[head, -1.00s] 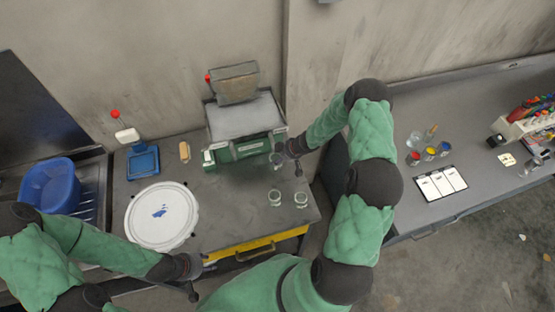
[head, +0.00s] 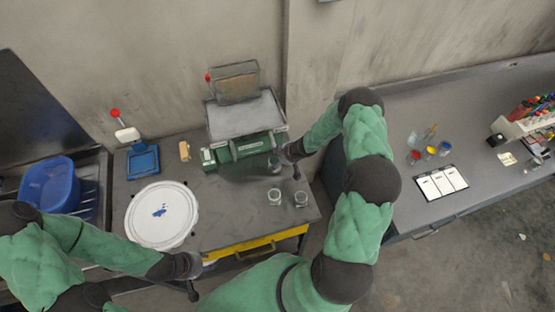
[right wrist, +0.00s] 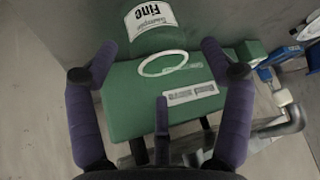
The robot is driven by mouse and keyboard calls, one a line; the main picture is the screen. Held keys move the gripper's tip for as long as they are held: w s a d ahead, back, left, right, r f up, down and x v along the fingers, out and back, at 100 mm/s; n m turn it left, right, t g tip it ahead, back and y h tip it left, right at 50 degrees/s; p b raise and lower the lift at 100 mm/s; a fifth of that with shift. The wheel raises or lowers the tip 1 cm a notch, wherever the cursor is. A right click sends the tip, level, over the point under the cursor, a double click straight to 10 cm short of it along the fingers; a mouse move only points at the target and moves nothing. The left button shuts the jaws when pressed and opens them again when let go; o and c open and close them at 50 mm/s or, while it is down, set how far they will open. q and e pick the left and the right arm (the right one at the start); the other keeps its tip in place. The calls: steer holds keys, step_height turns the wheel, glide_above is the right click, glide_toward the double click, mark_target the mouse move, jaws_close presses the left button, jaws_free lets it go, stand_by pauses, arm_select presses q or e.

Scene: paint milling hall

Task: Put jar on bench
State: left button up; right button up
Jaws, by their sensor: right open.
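Two clear glass jars (head: 274,197) and (head: 301,199) stand on the left grey bench (head: 225,208). A third clear jar (head: 274,166) is in front of the green machine, beside my right gripper (head: 294,161). In the right wrist view a pale ring (right wrist: 163,63), apparently this jar's rim, shows between the spread fingers of my right gripper (right wrist: 160,75). The gripper is open; contact with the jar cannot be told. My left gripper (head: 192,284) is low at the bench's front edge, its fingers mostly unclear.
The green machine (head: 240,148) stands at the bench's back. A white round lid (head: 161,215), a blue tray (head: 143,161) and a blue tub (head: 50,184) are further left. The right bench (head: 400,205) holds small paint pots, a chart (head: 442,182) and a rack.

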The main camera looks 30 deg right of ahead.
steer(key=shift+r, duration=0.1)
steer(key=shift+s+d+r, duration=0.1)
steer(key=shift+r, duration=0.15)
steer(key=p+v, duration=0.2)
steer(key=v, duration=0.9)
steer(key=s+a+f+m+g+y, duration=0.1)
steer(key=s+a+f+m, duration=0.1)
steer(key=a, duration=0.7)
steer(key=s+a+f+m+g+y, duration=0.1)
steer(key=s+a+m, duration=0.15)
steer(key=a, duration=0.55)
steer(key=s+a+f+m+g, duration=0.1)
steer(key=s+a+m, duration=0.1)
steer(key=s+a, duration=0.2)
steer(key=s+a+f+m+g+h, duration=0.1)
steer(key=s+a, duration=0.4)
steer(key=s, duration=0.5)
steer(key=shift+s+a+f+m+g, duration=0.3)
steer(key=shift+f+m+g, duration=0.15)
steer(key=shift+g, duration=0.25)
steer(key=shift+d, duration=0.1)
